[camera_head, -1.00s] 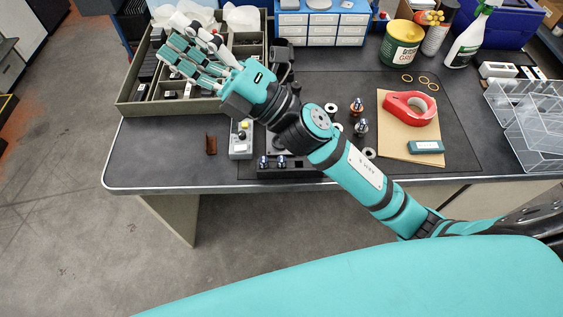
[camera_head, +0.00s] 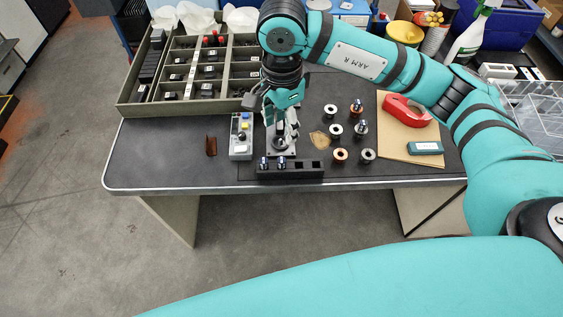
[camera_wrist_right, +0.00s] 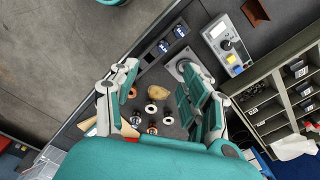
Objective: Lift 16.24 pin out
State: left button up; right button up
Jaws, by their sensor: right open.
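A black slotted block (camera_head: 305,170) lies along the bench's front edge. Two blue-topped pieces (camera_head: 264,163) stand in its left slots, and its right slots look empty. The block also shows in the right wrist view (camera_wrist_right: 146,58). A grey plate fixture (camera_head: 291,151) with a round seat stands behind the block. My right gripper (camera_head: 283,127) points down above this fixture, fingers apart and empty. In the right wrist view its fingers (camera_wrist_right: 160,100) are wide apart. Two more upright blue-topped pieces (camera_head: 361,128) stand on the mat. I cannot read any 16.24 label. My left gripper is not in view.
A grey control box (camera_head: 241,150) stands left of the fixture. Several rings (camera_head: 368,155) and a tan patch (camera_head: 319,139) lie on the dark mat. A divided tray (camera_head: 160,107) is behind. The bench's front-left is mostly clear.

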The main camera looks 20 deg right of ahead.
jog(key=p, duration=0.2)
send_over(281, 160)
jog(key=f, duration=0.9)
jog(key=shift+s, duration=0.35)
jog(key=f, duration=0.3)
jog(key=f+p, duration=0.1)
jog(key=shift+w+f, duration=0.35)
jog(key=shift+d+f, duration=0.1)
jog(key=shift+f, duration=0.35)
grip_shut()
